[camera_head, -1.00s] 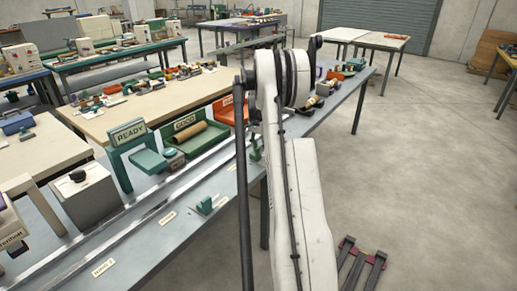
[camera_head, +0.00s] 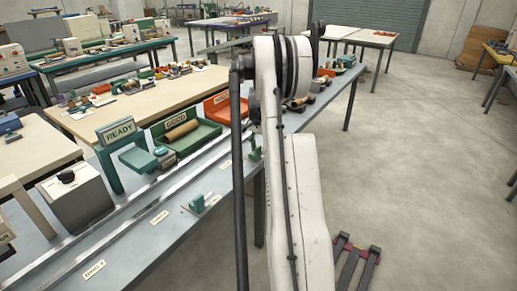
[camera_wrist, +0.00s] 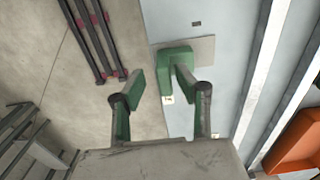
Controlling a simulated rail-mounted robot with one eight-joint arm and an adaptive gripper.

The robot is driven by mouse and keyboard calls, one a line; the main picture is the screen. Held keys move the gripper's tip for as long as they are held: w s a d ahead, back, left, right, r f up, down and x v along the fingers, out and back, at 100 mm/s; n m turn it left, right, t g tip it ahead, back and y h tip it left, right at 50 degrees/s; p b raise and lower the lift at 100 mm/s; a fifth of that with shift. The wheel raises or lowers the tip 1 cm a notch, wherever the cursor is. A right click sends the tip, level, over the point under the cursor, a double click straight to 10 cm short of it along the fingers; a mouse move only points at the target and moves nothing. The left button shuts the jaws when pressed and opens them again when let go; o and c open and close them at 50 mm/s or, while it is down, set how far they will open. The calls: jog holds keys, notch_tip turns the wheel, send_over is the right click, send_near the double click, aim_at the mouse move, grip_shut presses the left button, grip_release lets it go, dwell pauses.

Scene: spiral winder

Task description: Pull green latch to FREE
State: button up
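A green latch (camera_wrist: 176,56) with a pale plate beside it shows in the wrist view, on the grey bench near its edge. My gripper (camera_wrist: 160,78) is open, its two green-padded fingers apart and empty. The latch lies in the picture just beyond the fingertips, apparently with nothing gripped; the height gap cannot be told. In the head view a small green block on a pale plate (camera_head: 197,203) sits on the bench front. Another green piece (camera_head: 255,148) shows beside my arm; I cannot tell which is the latch. My arm hides the gripper there.
A READY sign (camera_head: 119,132) on a green stand, a green bin (camera_head: 161,144) with a brown roll and an orange bin (camera_head: 222,108) line the bench's back. A grey box with a black knob (camera_head: 77,195) stands at left. Long metal rails (camera_head: 130,205) run along the bench.

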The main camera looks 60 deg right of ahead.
jog(key=shift+r, duration=0.15)
notch_tip(320, 180, up, 12)
dwell(0.5)
dwell(0.5)
jog(key=w+a+r+n+t, duration=0.1)
jog(key=a+r+n, duration=0.25)
jog(key=a, duration=0.75)
jog(key=w+a+r+n+t+h, duration=0.15)
jog(key=a+r, duration=0.35)
jog(key=a, duration=0.6)
jog(key=w+a+r+n, duration=0.25)
jog(key=a+r, duration=0.25)
jog(key=a, duration=0.6)
jog(key=s+a+n+t, duration=0.1)
jog(key=s+a+n, duration=0.25)
jog(key=a, duration=0.45)
jog(key=s+a+n+t, duration=0.15)
jog(key=s+a, duration=0.25)
jog(key=a, duration=0.5)
jog(key=s+a+f+n+t+y, duration=0.1)
jog(key=s+a+f+n, duration=0.4)
jog(key=s+a, duration=0.5)
jog(key=shift+s+a+n+t, duration=0.35)
jog(key=shift+a+t, duration=0.15)
jog(key=shift+a, duration=0.45)
